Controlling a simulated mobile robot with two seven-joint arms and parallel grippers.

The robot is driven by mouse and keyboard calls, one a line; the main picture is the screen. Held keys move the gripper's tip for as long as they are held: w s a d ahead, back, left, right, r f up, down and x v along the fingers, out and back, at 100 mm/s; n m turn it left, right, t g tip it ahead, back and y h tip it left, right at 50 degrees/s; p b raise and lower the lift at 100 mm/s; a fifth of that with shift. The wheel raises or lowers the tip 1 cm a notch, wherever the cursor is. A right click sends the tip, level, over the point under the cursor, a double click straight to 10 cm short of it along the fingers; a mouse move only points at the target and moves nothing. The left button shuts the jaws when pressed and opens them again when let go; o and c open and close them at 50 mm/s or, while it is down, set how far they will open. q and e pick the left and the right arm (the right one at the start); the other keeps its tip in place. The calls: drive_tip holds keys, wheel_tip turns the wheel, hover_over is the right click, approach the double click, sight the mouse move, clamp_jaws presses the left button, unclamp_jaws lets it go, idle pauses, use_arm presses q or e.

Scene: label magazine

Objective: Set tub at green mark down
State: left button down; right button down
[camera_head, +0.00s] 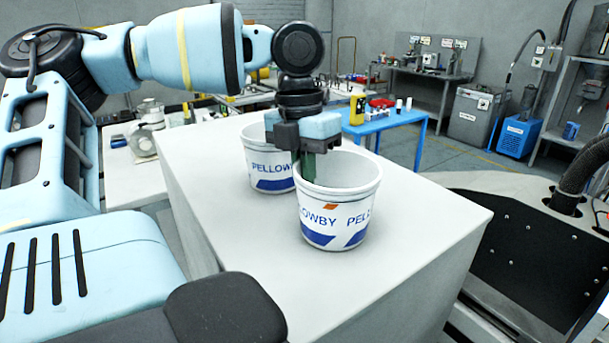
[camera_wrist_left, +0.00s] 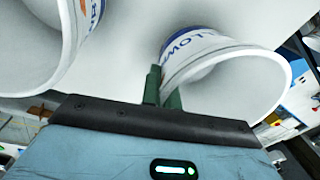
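A white tub with blue lettering and an orange mark (camera_head: 338,222) stands upright on the white worktop (camera_head: 400,270). A second, similar tub (camera_head: 270,172) is just behind it to the left, partly hidden by the front tub and my left gripper. My left gripper (camera_head: 308,165) points down between them. No green mark shows.
The worktop is bare in front and right of the tubs, ending at a right edge. A blue table (camera_head: 385,122) with small items stands behind. A black panel and hose (camera_head: 540,250) are at right.

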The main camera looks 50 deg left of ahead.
use_arm(q)
drive_tip(key=c, duration=1.7)
unclamp_jaws()
drive_tip(key=r, duration=0.8)
drive_tip(key=a+r, duration=0.1)
drive_tip(key=r, duration=0.3)
drive_tip(key=shift+a, duration=0.1)
